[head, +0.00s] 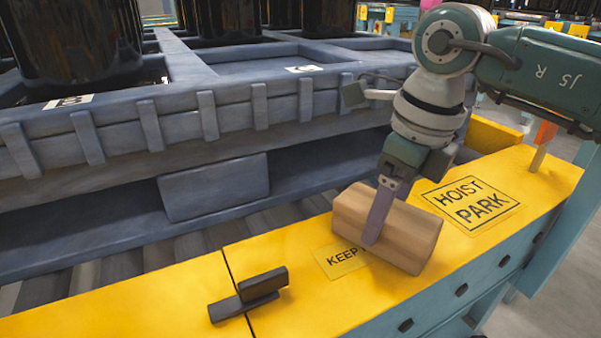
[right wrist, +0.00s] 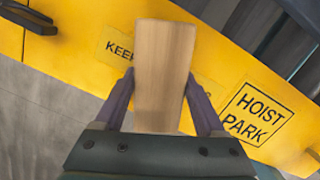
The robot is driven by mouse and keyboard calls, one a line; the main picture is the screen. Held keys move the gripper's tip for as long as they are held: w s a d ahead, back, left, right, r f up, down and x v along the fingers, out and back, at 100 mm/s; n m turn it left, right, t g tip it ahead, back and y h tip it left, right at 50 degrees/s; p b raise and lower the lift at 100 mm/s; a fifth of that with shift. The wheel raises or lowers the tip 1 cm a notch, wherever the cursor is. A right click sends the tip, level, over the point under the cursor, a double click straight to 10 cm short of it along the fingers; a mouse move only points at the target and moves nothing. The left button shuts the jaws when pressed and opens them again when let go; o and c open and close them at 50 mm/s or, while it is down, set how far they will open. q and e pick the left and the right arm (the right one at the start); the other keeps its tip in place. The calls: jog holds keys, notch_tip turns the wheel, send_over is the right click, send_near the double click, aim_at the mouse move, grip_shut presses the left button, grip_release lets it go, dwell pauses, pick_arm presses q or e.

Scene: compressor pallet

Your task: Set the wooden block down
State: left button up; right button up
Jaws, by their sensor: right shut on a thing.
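The wooden block (head: 403,236) is light brown and lies lengthwise in my right gripper (head: 372,238), over the yellow beam (head: 300,260). My right gripper is shut on it, with one finger showing across its near side. In the right wrist view the wooden block (right wrist: 164,75) sits between both fingers of my right gripper (right wrist: 160,92). The block hides part of a "KEEP" label (head: 342,259). I cannot tell whether its underside touches the yellow surface. My left gripper is not in view.
A "HOIST PARK" label (head: 471,203) lies on the beam right of the block. A black latch (head: 248,294) stands at the left front. A grey pallet (head: 180,125) with black cylinders (head: 70,35) is behind. An orange-tipped peg (head: 543,140) stands at the far right.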

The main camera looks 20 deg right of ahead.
jog(key=shift+w, duration=0.1)
jog(key=shift+f, duration=0.1)
jog(key=o, duration=1.5)
jog(key=shift+o, duration=0.2)
